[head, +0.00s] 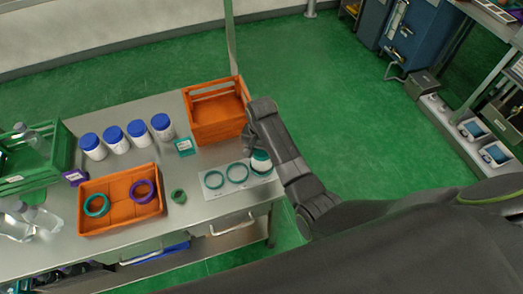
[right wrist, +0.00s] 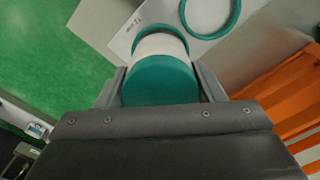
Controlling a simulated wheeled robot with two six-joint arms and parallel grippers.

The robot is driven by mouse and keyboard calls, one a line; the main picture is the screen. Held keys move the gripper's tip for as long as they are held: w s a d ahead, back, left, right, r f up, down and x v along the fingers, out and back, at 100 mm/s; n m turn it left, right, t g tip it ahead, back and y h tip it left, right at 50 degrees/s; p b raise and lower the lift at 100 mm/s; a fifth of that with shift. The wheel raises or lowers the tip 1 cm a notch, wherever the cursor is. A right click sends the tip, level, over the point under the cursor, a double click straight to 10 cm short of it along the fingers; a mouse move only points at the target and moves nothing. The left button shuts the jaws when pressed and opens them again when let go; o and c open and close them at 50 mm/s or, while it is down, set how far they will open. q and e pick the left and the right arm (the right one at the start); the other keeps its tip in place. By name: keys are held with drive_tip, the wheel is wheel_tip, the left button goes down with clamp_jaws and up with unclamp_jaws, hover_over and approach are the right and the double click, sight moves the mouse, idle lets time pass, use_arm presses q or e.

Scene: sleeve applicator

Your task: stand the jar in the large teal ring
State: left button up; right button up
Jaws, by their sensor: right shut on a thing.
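The jar has a white body (head: 261,165) and a teal lid, and stands upright at the right end of a white card. My right gripper (head: 257,151) is shut on it from above. In the right wrist view the teal lid (right wrist: 158,82) sits between the fingers. A teal ring (right wrist: 150,32) curves round the far side of the jar's base; the near side is hidden, and I cannot tell whether the base touches the card. Two more teal rings, one in the middle (head: 237,173) and one at the left (head: 214,180), lie empty on the card. My left gripper is out of view.
An orange crate (head: 214,132) stands just behind the card. Several white jars with blue lids (head: 115,138) stand at the back left. An orange tray (head: 120,219) holds a teal ring and a purple ring.

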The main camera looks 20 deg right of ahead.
drive_tip(key=shift+f+b, duration=0.45)
drive_tip(key=shift+f, duration=0.7)
drive_tip(key=o, duration=1.5)
drive_tip(key=shift+r, duration=0.1)
wheel_tip(320, 180, up, 3)
drive_tip(key=p, duration=0.3)
drive_tip(key=shift+r, duration=2.95)
drive_tip(key=shift+f, duration=0.1)
